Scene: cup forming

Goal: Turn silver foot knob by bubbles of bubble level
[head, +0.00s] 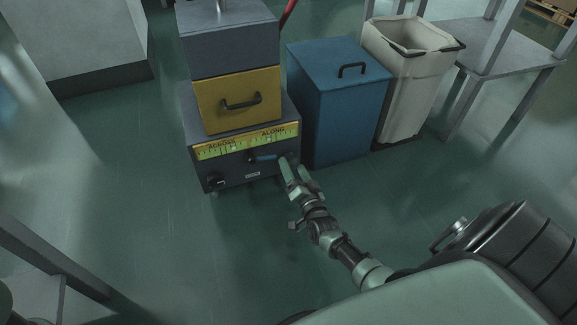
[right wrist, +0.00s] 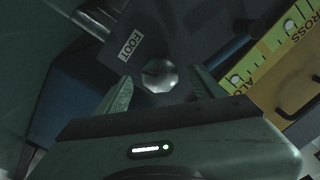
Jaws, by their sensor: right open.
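The silver foot knob (right wrist: 160,75) is round and shiny and sits on the dark front panel beside the FOOT label (right wrist: 131,46) in the right wrist view. My right gripper (right wrist: 162,82) is open, with one finger on each side of the knob; I cannot tell whether they touch it. In the head view my right gripper (head: 291,172) is at the panel's right end and largely hides the knob. The yellow-green bubble level (head: 249,141), marked ACROSS and ALONG, runs along the panel's top. Its pale round bubbles (right wrist: 236,80) show in the wrist view. My left gripper is not seen.
A dark knob (head: 216,182) and a blue-handled lever (head: 263,157) are on the same panel. A yellow drawer (head: 238,98) stands above. A blue bin (head: 338,105) is close on the right, with a pale bin (head: 408,75) beyond. The floor in front is clear.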

